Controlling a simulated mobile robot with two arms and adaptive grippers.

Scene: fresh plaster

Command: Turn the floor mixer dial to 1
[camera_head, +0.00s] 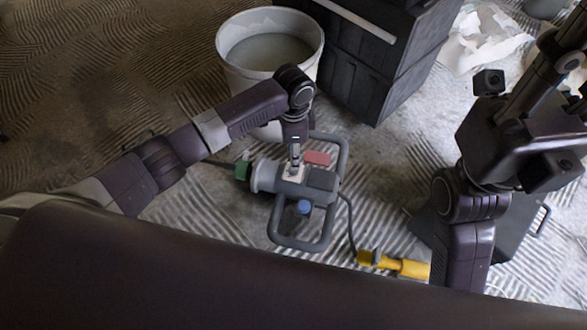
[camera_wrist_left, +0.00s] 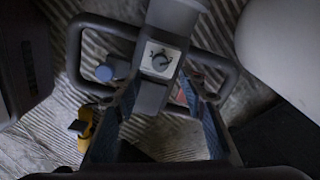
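The floor mixer (camera_head: 320,180) lies on the floor, a grey body inside a tubular handle frame, with a red part, a blue knob and a green end. Its dial (camera_wrist_left: 160,61) is a small dark knob on a white plate in the left wrist view; the number it points to is too small to read. My left gripper (camera_head: 295,162) points down at the plate in the head view and partly hides the dial. In the wrist view the left gripper's (camera_wrist_left: 163,98) fingers are apart, with the dial beyond and between their tips. My right arm is raised at the right; its finger state is unclear.
A white bucket (camera_head: 232,66) with grey contents stands behind the mixer, beside dark stacked cases (camera_head: 375,75). A yellow connector (camera_head: 402,266) and cable lie in front right. Crumpled white sheeting (camera_head: 482,38) lies at the back right. Ridged plaster floor is open at the left.

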